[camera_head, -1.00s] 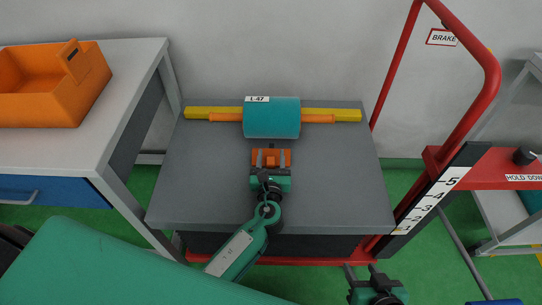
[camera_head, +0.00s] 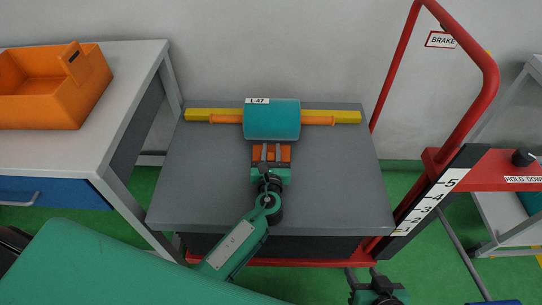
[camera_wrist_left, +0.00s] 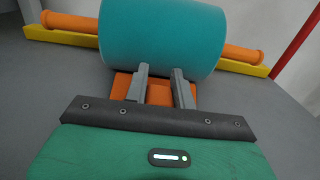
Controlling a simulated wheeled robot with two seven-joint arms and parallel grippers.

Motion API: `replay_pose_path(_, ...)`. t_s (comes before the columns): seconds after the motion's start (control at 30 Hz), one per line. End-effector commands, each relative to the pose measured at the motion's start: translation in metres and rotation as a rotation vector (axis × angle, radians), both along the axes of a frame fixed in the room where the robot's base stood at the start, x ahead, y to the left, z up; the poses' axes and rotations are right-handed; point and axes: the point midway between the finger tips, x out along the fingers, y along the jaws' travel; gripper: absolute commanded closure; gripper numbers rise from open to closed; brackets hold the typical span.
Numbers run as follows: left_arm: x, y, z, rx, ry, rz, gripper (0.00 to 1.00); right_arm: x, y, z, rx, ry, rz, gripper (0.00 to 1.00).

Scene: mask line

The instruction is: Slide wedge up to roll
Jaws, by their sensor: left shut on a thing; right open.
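The teal roll (camera_head: 272,119) lies across the back of the grey table, on an orange bar (camera_head: 226,119) that sticks out at both ends. The orange wedge (camera_head: 284,152) lies on the table right in front of the roll's middle. In the left wrist view the wedge (camera_wrist_left: 158,94) reaches the roll's (camera_wrist_left: 162,40) lower front edge; whether they touch is hard to tell. My left gripper (camera_head: 271,153) is shut on the wedge, its grey fingers near the roll. My right gripper (camera_head: 372,275) is open and empty in front of the table, low in the head view.
A yellow bar (camera_head: 198,114) runs behind the roll along the table's (camera_head: 200,180) back. A red frame (camera_head: 487,90) with a numbered scale (camera_head: 436,195) stands at the right. An orange bin (camera_head: 60,90) sits on the left bench. The grey tabletop either side is clear.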

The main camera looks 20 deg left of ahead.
Motion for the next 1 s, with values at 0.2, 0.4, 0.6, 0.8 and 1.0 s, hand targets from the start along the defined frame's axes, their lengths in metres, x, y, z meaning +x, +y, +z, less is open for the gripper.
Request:
replay_pose_path(0.2, 0.017, 0.005, 0.001, 0.000, 0.000, 0.000, 1.00, -0.001, -0.006, 0.000, -0.019, 0.028, -0.005, 0.53)
replay_pose_path(0.4, 0.017, 0.005, 0.000, 0.000, 0.000, 0.000, 1.00, -0.001, -0.006, 0.000, -0.020, 0.028, -0.004, 0.53)
replay_pose_path(0.6, 0.017, 0.005, 0.000, 0.000, 0.000, 0.000, 0.53, -0.001, -0.006, 0.000, -0.020, 0.027, -0.004, 0.53)
replay_pose_path(0.8, 0.017, 0.005, 0.000, 0.000, 0.000, 0.000, 0.53, -0.001, -0.006, 0.000, -0.020, 0.027, -0.004, 0.53)
replay_pose_path(1.0, 0.006, 0.002, 0.001, 0.000, 0.001, -0.001, 0.53, -0.002, -0.007, 0.000, -0.023, 0.037, -0.004, 0.53)
